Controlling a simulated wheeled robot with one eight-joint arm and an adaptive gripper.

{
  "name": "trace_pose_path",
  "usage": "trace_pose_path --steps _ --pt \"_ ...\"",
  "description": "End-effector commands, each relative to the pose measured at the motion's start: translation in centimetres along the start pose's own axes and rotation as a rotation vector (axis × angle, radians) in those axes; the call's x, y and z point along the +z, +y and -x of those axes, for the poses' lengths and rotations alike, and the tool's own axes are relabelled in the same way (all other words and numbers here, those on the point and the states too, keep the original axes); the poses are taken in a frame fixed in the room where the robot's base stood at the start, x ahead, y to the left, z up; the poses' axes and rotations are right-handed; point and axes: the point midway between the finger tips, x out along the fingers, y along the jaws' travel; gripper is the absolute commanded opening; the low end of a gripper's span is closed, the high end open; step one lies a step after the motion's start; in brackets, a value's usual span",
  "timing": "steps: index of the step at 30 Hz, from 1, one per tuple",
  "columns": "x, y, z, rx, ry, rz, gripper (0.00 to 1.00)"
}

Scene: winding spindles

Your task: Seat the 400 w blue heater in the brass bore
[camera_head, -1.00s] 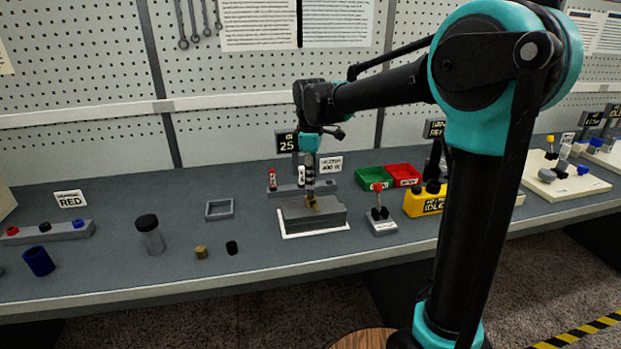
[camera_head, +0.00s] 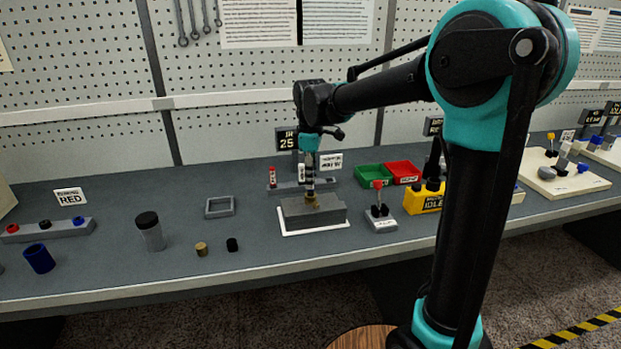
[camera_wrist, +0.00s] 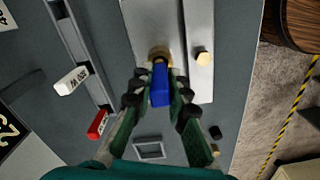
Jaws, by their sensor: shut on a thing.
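The blue heater (camera_wrist: 160,88) is between my gripper's fingers in the wrist view, and my gripper (camera_wrist: 157,96) is shut on it. Its far end lines up with the brass bore (camera_wrist: 159,53) in the grey block. It meets or overlaps the brass rim in the picture; I cannot tell how deep it is in the bore. In the head view my gripper (camera_head: 310,186) points straight down over the grey block (camera_head: 298,218), with brass (camera_head: 312,200) showing just below the fingers. The heater is not distinct in the head view.
A rack with a white-labelled heater (camera_wrist: 71,80) and a red one (camera_wrist: 98,124) stands beside the block. An empty grey tray (camera_head: 220,207) and green bin (camera_head: 373,176) are nearby.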

Motion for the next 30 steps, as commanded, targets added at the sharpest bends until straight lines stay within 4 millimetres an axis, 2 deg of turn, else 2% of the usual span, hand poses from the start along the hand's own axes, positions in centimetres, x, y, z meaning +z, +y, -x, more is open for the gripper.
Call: trace_pose_path --steps 30 --pt "0.0 0.01 -0.92 0.0 0.0 0.0 0.0"
